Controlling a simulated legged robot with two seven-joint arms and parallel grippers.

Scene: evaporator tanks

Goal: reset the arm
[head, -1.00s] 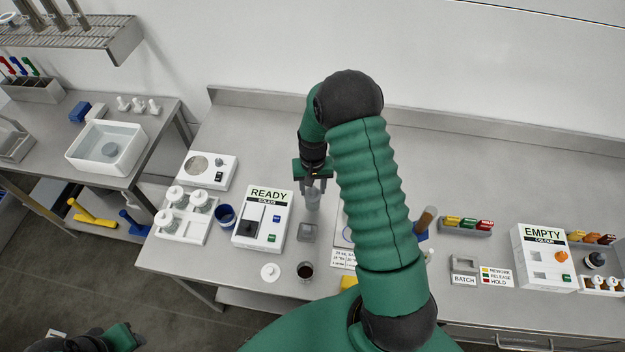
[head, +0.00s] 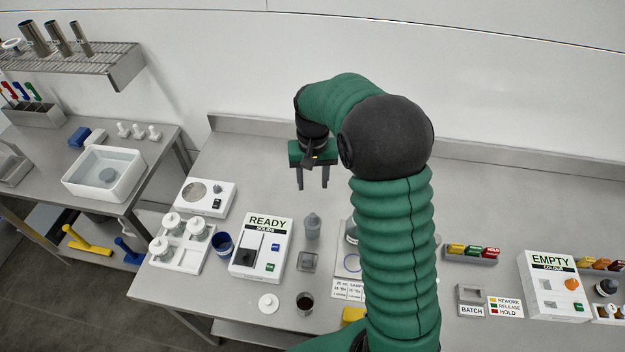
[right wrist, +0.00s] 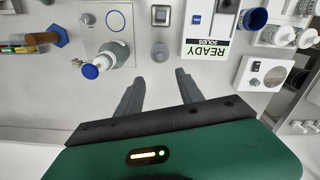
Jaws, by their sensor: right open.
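My right arm rises from the bottom of the head view and bends over to the left. My right gripper (head: 313,185) points down, its two fingers apart with nothing between them. A grey cylinder (head: 312,226) stands upright on the bench below the fingertips, apart from them. In the right wrist view my open gripper (right wrist: 158,85) shows from behind, and the grey cylinder (right wrist: 160,52) lies beyond the gap between the fingers. My left gripper is out of view.
The READY machine (head: 260,248) stands left of the cylinder, with a blue cup (head: 222,243) beside it. The EMPTY machine (head: 553,286) stands at the right. A blue-capped bottle (right wrist: 95,68) is near the fingers in the wrist view. The bench behind the gripper is clear.

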